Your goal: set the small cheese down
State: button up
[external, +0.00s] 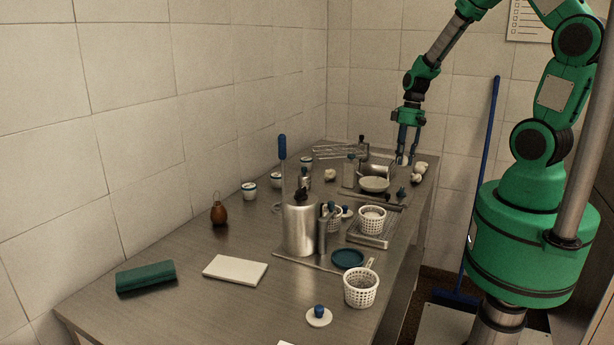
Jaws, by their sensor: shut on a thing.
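My gripper (406,160) is at the far right end of the steel table, pointing straight down with its fingertips close to the tabletop. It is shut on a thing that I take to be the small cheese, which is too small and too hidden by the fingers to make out. I cannot tell whether it touches the table. Whitish rounded lumps (418,173) lie just to the right of and in front of the fingertips.
A pale bowl (374,185), a metal pot (377,170) and a wire rack (340,153) stand left of my gripper. Front-left table (190,300) has bare room.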

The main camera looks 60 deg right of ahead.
jog(key=shift+n, duration=0.5)
jog(key=w+a+r, duration=0.1)
jog(key=w, duration=0.5)
jog(key=w+a+r, duration=0.1)
jog(key=w+a, duration=0.1)
jog(key=w, duration=0.4)
jog(key=w+a+r+p, duration=0.1)
jog(key=w+a+r, duration=0.1)
jog(key=w, duration=0.4)
jog(key=shift+w+r, duration=0.1)
jog(key=shift+w, duration=0.05)
jog(key=w+a+r+b, duration=0.1)
jog(key=w+a+r, duration=0.1)
jog(key=w+a, duration=1.1)
jog(key=w+a+r+b, duration=0.2)
jog(key=w+a, duration=0.8)
jog(key=a, duration=0.7)
jog(key=m+p, duration=0.2)
jog(key=p, duration=0.1)
send_over(263, 227)
jog(key=d+x, duration=0.2)
jog(key=x, duration=0.6)
jog(key=shift+s+d+f, duration=0.2)
jog(key=shift+d+f, duration=0.15)
jog(key=shift+f, duration=0.15)
